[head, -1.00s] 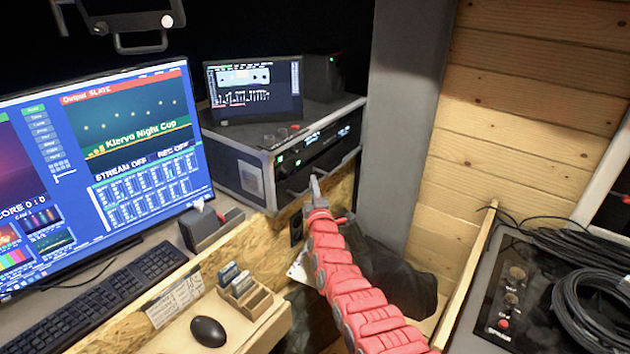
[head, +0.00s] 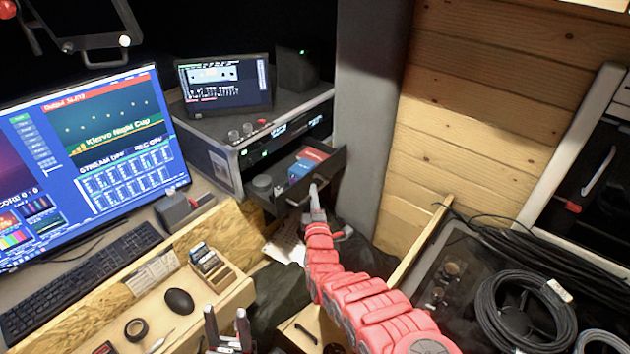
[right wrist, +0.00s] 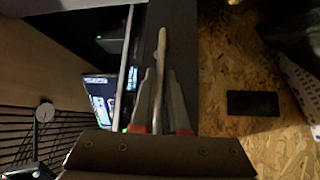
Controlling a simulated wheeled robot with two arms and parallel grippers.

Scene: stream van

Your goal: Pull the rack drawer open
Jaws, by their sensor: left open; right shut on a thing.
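The rack drawer (head: 335,169) stands pulled out of the black rack case (head: 222,160) in the head view. Inside it lie a blue and red box (head: 301,168) and a round grey item (head: 262,182). My right gripper (head: 316,190), on the red-sleeved arm, is at the drawer's front, shut on its handle. In the right wrist view the pale handle bar (right wrist: 161,60) runs between the two fingers. My left gripper (head: 227,316) is open and empty at the bottom edge of the head view, well in front of the drawer.
A small monitor (head: 222,85) stands on the rack case. The desk at left holds a keyboard (head: 80,275), a mouse (head: 179,301) and a card box (head: 211,265). Coiled cable (head: 525,315) lies on the right-hand surface. A grey post (head: 368,110) stands behind the drawer.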

